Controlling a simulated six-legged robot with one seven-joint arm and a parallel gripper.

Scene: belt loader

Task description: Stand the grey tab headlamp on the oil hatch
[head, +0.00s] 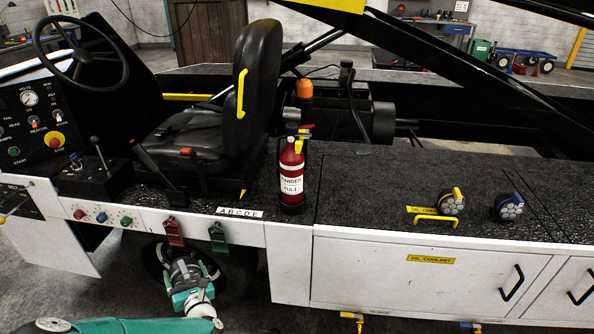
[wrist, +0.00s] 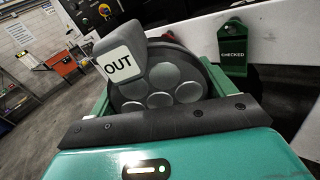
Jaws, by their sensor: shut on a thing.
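The grey tab headlamp (wrist: 160,82) is in my gripper, close up in the wrist view. Its round face has several lens cells, and its grey tab carries a white OUT label (wrist: 118,64). My gripper (head: 184,270) is shut on it, low in front of the loader's side, below the hanging tags; the lamp looks small there. The oil hatch (head: 380,190) appears to be the black, rough deck panel with a yellow handle (head: 436,219) and a yellow label, right of the extinguisher. My gripper is well left of and below it.
A yellow-tab headlamp (head: 451,203) and a blue-tab headlamp (head: 508,207) stand at the deck's right. A red extinguisher (head: 291,175) stands at the hatch's left. Red (head: 173,232) and green (head: 217,237) tags hang on the side. The seat and steering wheel are left; a black beam crosses behind.

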